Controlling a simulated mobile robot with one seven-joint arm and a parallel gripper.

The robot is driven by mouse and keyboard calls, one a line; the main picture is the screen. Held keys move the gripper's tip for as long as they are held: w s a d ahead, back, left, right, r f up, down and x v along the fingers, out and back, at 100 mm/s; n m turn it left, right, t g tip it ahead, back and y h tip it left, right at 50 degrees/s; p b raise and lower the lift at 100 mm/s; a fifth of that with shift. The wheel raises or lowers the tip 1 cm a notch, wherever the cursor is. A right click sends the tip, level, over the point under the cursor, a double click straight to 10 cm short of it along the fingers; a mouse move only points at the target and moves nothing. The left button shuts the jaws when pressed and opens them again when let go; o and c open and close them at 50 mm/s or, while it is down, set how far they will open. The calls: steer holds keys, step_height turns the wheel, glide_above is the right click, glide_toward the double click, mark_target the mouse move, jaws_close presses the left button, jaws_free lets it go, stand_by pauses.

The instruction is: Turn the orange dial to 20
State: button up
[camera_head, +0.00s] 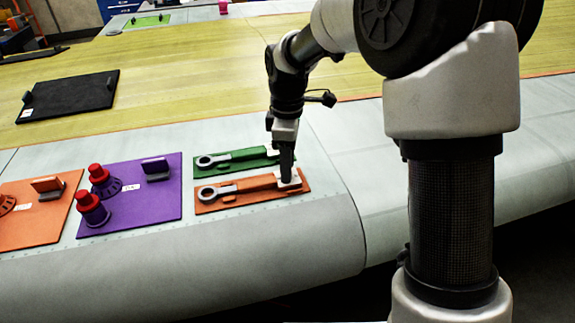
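An orange board (40,226) lies at the left edge of the view. An orange round part (5,204), perhaps the orange dial, sits on it and is cut off by the picture edge. No scale or number on it is readable. My gripper (287,174) points down far to the right of it. It is over the right end of a grey wrench-like tool (236,187) on an orange tray (213,206). The dark fingers look close together at a pale block there. I cannot tell whether they touch or hold it.
A purple board (150,213) with two red-topped knobs (88,200) (97,172) lies between the orange board and the tray. A green tray (245,156) lies behind the orange tray. A black board (70,97) lies farther back. The wing surface drops off in front.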

steer(key=shift+f, duration=0.3)
jaws_close()
